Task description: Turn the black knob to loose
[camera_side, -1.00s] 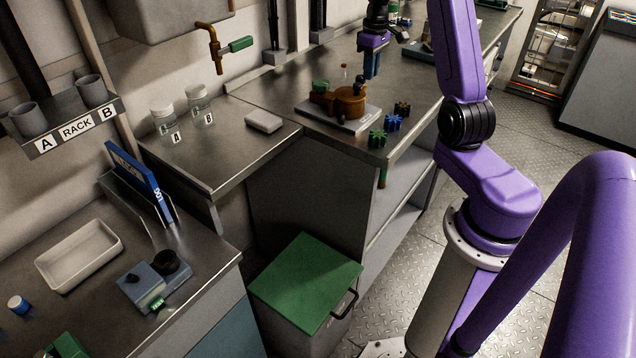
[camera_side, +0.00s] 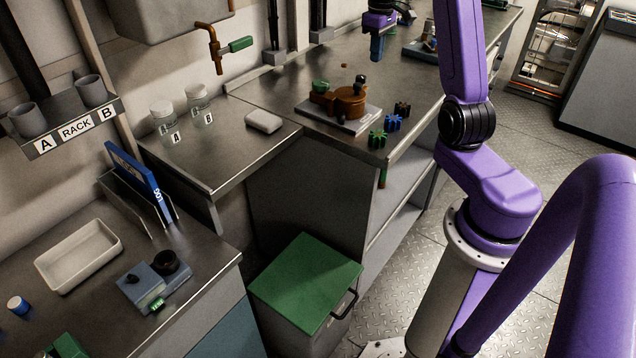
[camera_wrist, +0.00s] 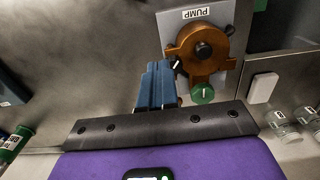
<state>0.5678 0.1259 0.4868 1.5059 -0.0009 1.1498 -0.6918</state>
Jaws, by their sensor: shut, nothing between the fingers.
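The brown pump (camera_side: 345,103) stands on a pale base plate on the far bench in the side view; the wrist view shows the brown pump body (camera_wrist: 190,62) from above. A small black knob with a white mark (camera_wrist: 177,65) shows at the pump's left edge in the wrist view, partly hidden by my fingers. Black parts rise from the pump (camera_side: 361,80) in the side view. A green knob (camera_wrist: 202,94) with a white mark is also on the pump. My gripper (camera_side: 376,58) is shut and empty, above the bench and apart from the pump; its blue fingers (camera_wrist: 156,88) fill the wrist view's middle.
Green (camera_side: 377,139), blue (camera_side: 393,123) and brown (camera_side: 402,108) star-shaped pieces lie near the bench edge. A white block (camera_side: 263,122) and two jars (camera_side: 163,117) stand to the left. A blue box (camera_side: 150,287) with black parts is on the near bench.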

